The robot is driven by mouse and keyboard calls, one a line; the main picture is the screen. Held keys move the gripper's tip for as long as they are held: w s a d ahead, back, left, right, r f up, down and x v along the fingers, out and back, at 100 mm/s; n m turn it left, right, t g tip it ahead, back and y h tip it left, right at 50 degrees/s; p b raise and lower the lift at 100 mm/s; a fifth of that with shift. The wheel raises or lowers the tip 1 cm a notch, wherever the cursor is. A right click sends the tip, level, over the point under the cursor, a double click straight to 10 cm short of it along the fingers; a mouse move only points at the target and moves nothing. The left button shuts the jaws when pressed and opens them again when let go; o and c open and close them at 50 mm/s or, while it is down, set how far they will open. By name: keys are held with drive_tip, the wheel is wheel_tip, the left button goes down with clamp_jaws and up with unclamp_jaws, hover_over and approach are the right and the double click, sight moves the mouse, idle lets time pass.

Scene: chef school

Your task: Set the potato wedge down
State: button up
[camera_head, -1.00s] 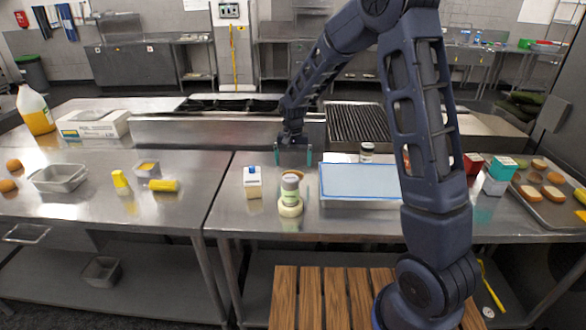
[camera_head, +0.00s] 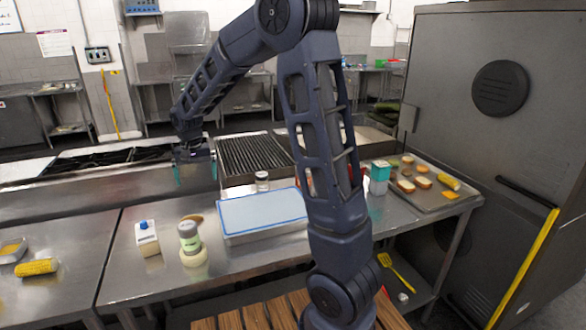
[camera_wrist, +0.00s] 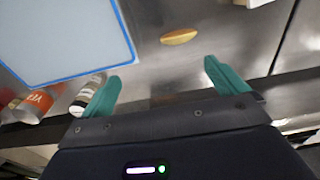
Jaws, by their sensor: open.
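The potato wedge (camera_wrist: 179,37), tan and oblong, lies on the steel table in the wrist view, apart from my fingers. In the head view the wedge (camera_head: 194,218) shows behind a green-labelled jar (camera_head: 189,238), which hides part of it. My gripper (camera_wrist: 165,80) is open, with its two teal fingers spread and nothing between them. In the head view my gripper (camera_head: 195,173) hangs above the back of the table, beyond the wedge.
A blue-edged white board (camera_head: 262,212) lies right of the wedge. A white carton with a blue cap (camera_head: 148,240) stands to its left. A grill (camera_head: 252,158) is behind. A tray of food (camera_head: 425,198) is at the right, beside a large grey cabinet (camera_head: 480,110).

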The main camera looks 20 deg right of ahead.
drive_tip(key=s+d+r+t, duration=0.1)
drive_tip(key=s+d+r, duration=0.4)
drive_tip(key=d, duration=0.3)
drive_tip(key=s+d+r+t, duration=0.1)
drive_tip(key=s+d+r, duration=0.45)
drive_tip(key=d, duration=0.35)
drive_tip(key=s+d+t, duration=0.1)
drive_tip(key=s+d, duration=0.4)
drive_tip(key=s, duration=0.3)
drive_tip(key=s+d+t, duration=0.1)
drive_tip(key=s+d, duration=0.4)
drive_tip(key=s, duration=0.3)
drive_tip(key=shift+s+d+r, duration=0.3)
drive_tip(key=shift+s+d, duration=0.1)
